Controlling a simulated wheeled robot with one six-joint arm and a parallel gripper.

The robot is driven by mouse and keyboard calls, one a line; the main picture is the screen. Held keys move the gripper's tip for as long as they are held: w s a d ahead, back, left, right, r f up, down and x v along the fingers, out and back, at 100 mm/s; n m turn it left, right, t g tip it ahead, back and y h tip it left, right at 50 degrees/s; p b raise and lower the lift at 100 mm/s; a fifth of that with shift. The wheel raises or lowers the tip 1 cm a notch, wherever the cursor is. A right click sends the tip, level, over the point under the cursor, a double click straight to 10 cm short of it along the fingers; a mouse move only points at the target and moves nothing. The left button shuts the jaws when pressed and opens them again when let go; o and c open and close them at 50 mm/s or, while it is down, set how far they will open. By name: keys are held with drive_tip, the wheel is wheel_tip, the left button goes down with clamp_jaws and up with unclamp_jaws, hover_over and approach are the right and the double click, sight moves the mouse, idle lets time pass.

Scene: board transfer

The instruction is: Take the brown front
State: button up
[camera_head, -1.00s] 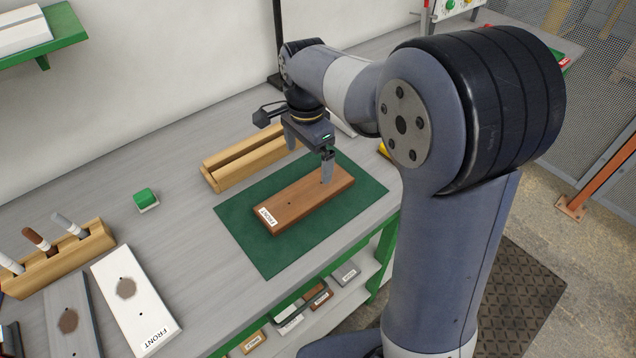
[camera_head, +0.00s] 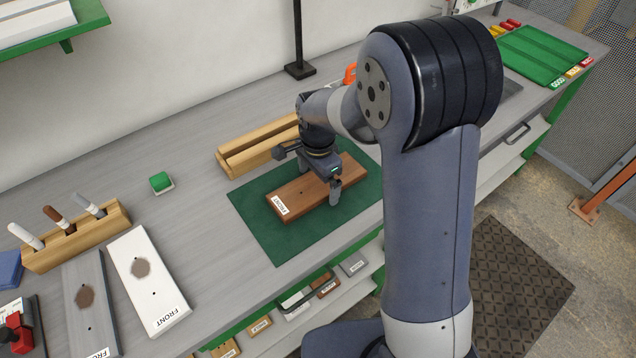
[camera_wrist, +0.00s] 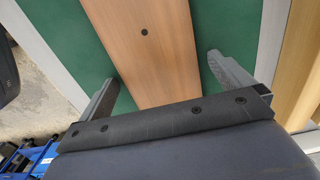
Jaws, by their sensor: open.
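The brown front (camera_head: 297,196) lies flat on the green mat (camera_head: 270,236), with its white FRONT label at its left end. In the wrist view the brown front (camera_wrist: 146,45) runs between my two fingers, with a small dark hole in it. My gripper (camera_head: 326,190) is low over the right part of the brown front. In the wrist view my gripper (camera_wrist: 162,78) is open, one finger on each side of the board, with green mat showing in the gaps.
A slotted wooden holder (camera_head: 232,160) stands behind the mat. A green button (camera_head: 160,182) sits to the left. A white front (camera_head: 150,290) and a grey front (camera_head: 88,318) lie at the left, near a wooden marker rack (camera_head: 70,248). A green tray (camera_head: 535,55) is far right.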

drive_tip(key=c, duration=1.2)
drive_tip(key=shift+o, duration=0.2)
